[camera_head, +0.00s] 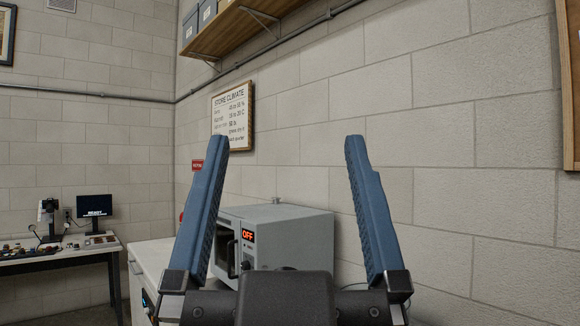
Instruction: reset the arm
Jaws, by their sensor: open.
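My gripper (285,143) is raised in the lower middle of the head view, with its two blue fingers pointing up and spread wide apart. Nothing is between the fingers but the view of the wall and a grey cabinet behind. The black gripper body shows at the bottom edge. The rest of my arm is not clearly visible.
A grey box-like cabinet (290,222) with a red "OFF" display stands on a white counter (150,262) behind my gripper. A desk (60,258) with a monitor (95,207) and small items is at the left. A wooden shelf (235,30) with boxes hangs above.

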